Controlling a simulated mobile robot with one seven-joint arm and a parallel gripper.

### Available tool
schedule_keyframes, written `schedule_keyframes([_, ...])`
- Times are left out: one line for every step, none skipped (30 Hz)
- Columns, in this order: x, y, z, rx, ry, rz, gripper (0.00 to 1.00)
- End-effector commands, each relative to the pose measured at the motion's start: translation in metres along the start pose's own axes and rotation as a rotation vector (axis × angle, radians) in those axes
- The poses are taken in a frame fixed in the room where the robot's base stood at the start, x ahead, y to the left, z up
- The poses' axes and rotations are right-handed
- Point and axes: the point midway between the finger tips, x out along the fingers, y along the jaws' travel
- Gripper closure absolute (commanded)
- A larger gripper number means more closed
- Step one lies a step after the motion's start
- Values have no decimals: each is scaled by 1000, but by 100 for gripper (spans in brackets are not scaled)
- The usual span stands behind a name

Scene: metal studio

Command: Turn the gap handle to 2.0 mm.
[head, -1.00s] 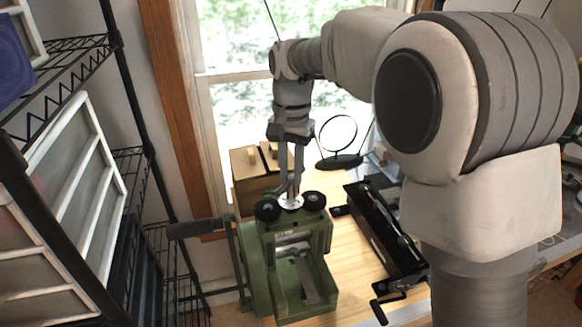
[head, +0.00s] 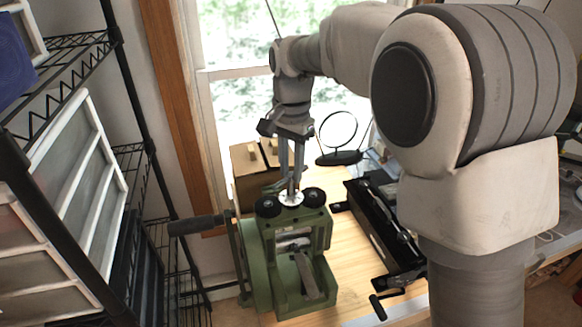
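A green rolling mill (head: 262,275) stands at the front left of the wooden table. Two black knobs sit on its top, with a pale round dial (head: 291,198) between them. A long side crank with a dark grip (head: 195,225) sticks out to the left. My gripper (head: 291,190) points down over the dial, its fingers at or just above the dial's middle. The gap handle is small or hidden between the fingers. I cannot tell whether they touch it, and the gap reading is too small to read.
A long black tool with a crank (head: 385,235) lies right of the mill. Wooden boxes (head: 250,165) and a round mirror on a stand (head: 338,135) are behind. A wire shelf (head: 60,90) stands at the left. Bare tabletop (head: 350,265) shows between mill and black tool.

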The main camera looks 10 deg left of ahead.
Motion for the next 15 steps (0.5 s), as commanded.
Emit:
schedule_keyframes([0, 0, 0, 0, 0, 0, 59])
schedule_keyframes([0, 0, 0, 0, 0, 0, 54])
schedule_keyframes([0, 0, 0, 0, 0, 0, 47])
schedule_keyframes([0, 0, 0, 0, 0, 0, 45])
schedule_keyframes([0, 0, 0, 0, -1, 0, 45])
schedule_keyframes([0, 0, 0, 0, -1, 1, 45])
schedule_keyframes([0, 0, 0, 0, -1, 1, 45])
schedule_keyframes([0, 0, 0, 0, -1, 1, 45])
schedule_keyframes([0, 0, 0, -1, -1, 1, 45])
schedule_keyframes([0, 0, 0, -1, -1, 1, 45])
schedule_keyframes([0, 0, 0, -1, -1, 1, 45])
schedule_keyframes([0, 0, 0, -1, -1, 1, 45])
schedule_keyframes([-1, 0, 0, -1, -1, 1, 45])
schedule_keyframes([-3, 0, 0, -1, -1, 0, 45])
schedule_keyframes([-6, 0, 0, -1, 0, -1, 45])
